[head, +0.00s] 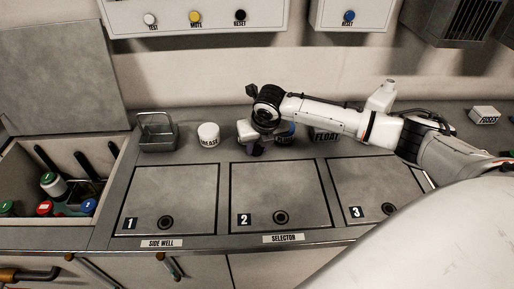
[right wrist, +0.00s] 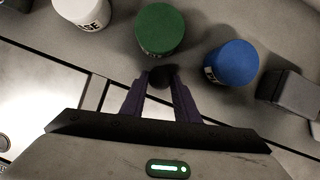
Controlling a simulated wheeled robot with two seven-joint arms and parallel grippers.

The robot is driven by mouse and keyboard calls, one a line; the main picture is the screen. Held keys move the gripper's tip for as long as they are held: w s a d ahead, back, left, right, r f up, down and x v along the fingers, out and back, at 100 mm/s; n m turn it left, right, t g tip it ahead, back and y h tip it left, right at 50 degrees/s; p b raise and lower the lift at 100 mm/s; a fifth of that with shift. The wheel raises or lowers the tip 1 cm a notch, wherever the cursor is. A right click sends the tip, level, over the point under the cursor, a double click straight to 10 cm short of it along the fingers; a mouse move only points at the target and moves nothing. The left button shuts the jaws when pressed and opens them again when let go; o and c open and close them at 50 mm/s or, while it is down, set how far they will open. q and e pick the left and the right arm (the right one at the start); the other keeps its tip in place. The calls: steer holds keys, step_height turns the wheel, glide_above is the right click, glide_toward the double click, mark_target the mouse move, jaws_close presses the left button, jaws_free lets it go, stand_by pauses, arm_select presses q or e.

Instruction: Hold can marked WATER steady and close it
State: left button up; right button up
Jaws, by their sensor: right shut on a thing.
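My right gripper (right wrist: 162,82) reaches over the back of the counter, with its two purple fingers close together on a small dark piece (right wrist: 163,75). I cannot tell what that piece is. It lies right beside a green-lidded can (right wrist: 160,30) in the right wrist view. In the head view, my right gripper (head: 254,150) hangs behind panel 2, and my arm hides much of what stands there. No label reading WATER can be made out. A blue-topped can (right wrist: 232,63) stands to the right of the green-lidded one. My left gripper is out of view.
A white can marked GREASE (head: 208,135) and a wire basket (head: 157,132) stand left of my gripper. A block marked FLOAT (head: 326,135) is on the right. An open bin (head: 20,160) at far left holds several coloured containers. Panels 1 (head: 170,185) and 2 (head: 300,185) are bare.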

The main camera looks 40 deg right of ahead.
mark_target(257, 151)
step_height(257, 151, up, 10)
steer(key=p, duration=0.1)
steer(key=shift+f, duration=0.15)
steer(key=s+a+r+m+g+h, duration=0.3)
steer(key=s+a+m, duration=0.4)
steer(key=a+m, duration=0.55)
steer(key=s+a+r+m+g+y, duration=0.1)
steer(key=s+r+m+g+y, duration=0.1)
steer(key=s+m, duration=0.4)
steer(key=s+a+r+m+g+y, duration=0.1)
steer(key=s+m+g, duration=0.3)
steer(key=m, duration=1)
steer(key=shift+s+r+y, duration=0.4)
steer(key=shift+s+y, duration=0.3)
steer(key=shift+s, duration=0.35)
